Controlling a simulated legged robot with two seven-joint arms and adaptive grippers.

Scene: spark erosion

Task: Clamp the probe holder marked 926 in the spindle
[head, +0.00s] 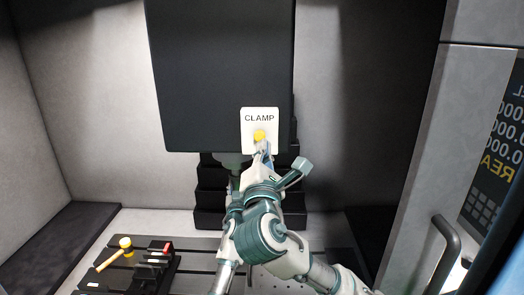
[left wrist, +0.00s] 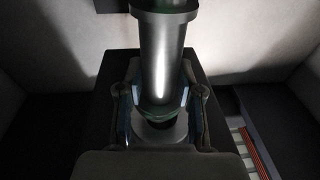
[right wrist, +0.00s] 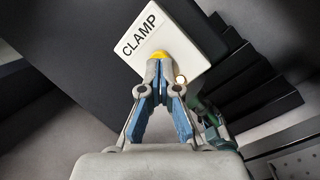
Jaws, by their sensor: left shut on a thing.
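The spindle head is the big dark block (head: 222,75), with its nose (head: 232,160) below. A white CLAMP plate (head: 259,116) with a yellow button (head: 259,135) is on its front. My right gripper (head: 262,150) is at the button, its fingertips together against or just in front of it; in the right wrist view the gripper (right wrist: 161,66) meets the yellow button (right wrist: 158,55). My left gripper (left wrist: 160,90) is shut around a grey metal cylinder, the probe holder (left wrist: 163,60), upright, its top at a wider dark collar (left wrist: 165,6). The number 926 is not visible. My right arm partly hides the left gripper.
A dark rack (head: 155,262) and a yellow-headed mallet (head: 124,245) are on the slotted table at lower left. A control panel (head: 497,165) and a door handle (head: 446,245) are at right. Dark stepped covers (head: 214,200) stand behind the arms.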

